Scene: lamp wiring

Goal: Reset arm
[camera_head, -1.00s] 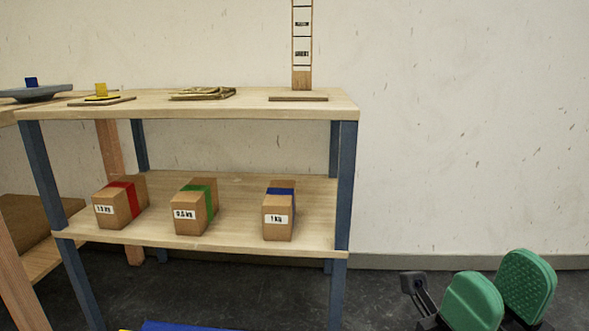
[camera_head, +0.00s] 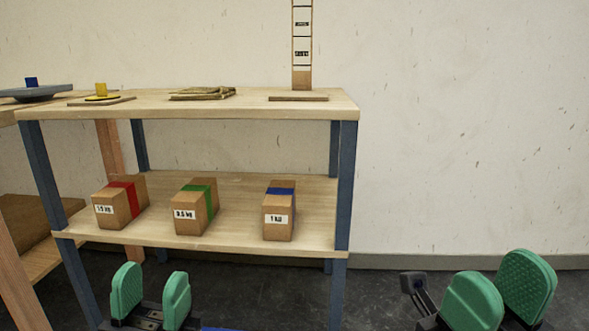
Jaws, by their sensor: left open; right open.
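My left gripper (camera_head: 150,296) is in the lower left of the head view, its two green fingers apart with nothing between them. It is in front of the lower part of the shelf unit. My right gripper (camera_head: 499,288) is at the lower right, its green fingers apart and empty, in front of the floor and wall to the right of the shelf. Most of both arms is out of view.
A wooden shelf unit (camera_head: 240,107) with blue legs stands ahead. Its lower board holds boxes with red (camera_head: 120,204), green (camera_head: 195,207) and blue (camera_head: 279,211) bands. A tall marked scale (camera_head: 302,50) stands on top. The floor at right looks clear.

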